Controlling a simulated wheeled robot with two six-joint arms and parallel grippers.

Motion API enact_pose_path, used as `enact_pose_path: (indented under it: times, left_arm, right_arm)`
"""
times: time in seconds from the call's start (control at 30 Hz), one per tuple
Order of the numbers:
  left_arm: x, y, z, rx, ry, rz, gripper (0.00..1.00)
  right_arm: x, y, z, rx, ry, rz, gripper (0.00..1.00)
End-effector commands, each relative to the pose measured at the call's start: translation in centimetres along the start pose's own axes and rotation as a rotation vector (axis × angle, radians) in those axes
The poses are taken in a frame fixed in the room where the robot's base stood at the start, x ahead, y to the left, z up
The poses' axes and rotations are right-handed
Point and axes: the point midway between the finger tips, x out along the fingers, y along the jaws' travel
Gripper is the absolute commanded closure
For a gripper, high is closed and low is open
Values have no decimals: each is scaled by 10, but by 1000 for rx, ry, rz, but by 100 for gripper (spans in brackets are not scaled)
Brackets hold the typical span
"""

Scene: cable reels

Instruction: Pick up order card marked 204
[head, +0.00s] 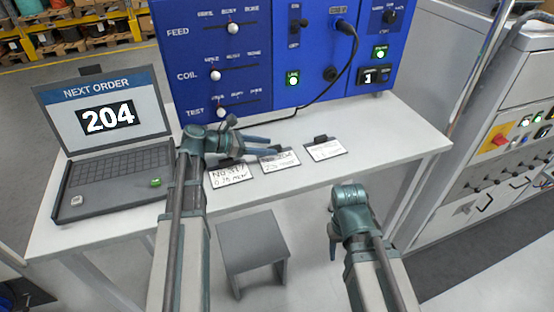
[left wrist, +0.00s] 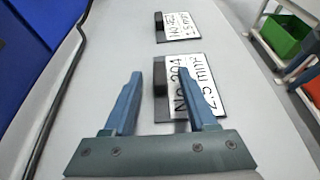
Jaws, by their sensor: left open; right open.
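The order card marked 204 (head: 281,162) is the middle of three white cards on the table. In the left wrist view, this card (left wrist: 207,88) reads "No 204, 2.5 mm" and has a dark block at its edge. My left gripper (head: 273,145) is open, just behind and above the card, fingers pointing right. In the left wrist view, my left gripper (left wrist: 172,68) has the card's block between its fingers, with one finger overlapping the card's print. Contact cannot be told. My right gripper (head: 333,243) hangs in front of the table, open and away from the cards.
Another card (head: 232,176) lies to the left and a third card (head: 326,150) to the right. A laptop (head: 108,120) showing "NEXT ORDER 204" stands on the left. A blue control panel (head: 270,70) with a black cable is behind. A grey stool (head: 251,238) is in front.

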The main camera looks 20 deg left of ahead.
Motion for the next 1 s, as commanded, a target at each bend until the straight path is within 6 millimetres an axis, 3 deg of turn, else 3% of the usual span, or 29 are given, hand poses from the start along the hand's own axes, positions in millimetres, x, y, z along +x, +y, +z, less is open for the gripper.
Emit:
enact_pose_path:
  times: [0.13, 0.4, 0.7, 1.0]
  left_arm:
    - [22, 1, -3, 2, 0, -1, 43]
    - [25, 0, -1, 1, 0, 0, 44]
    - [25, 0, -1, 1, 0, 0, 98]
    - [25, 0, 0, 0, 0, 0, 100]
  right_arm:
    - [11, -1, -1, 0, 0, 0, 50]
    - [10, -1, -1, 0, 0, 0, 50]
    - [10, -1, -1, 0, 0, 0, 50]
    - [10, -1, -1, 0, 0, 0, 50]
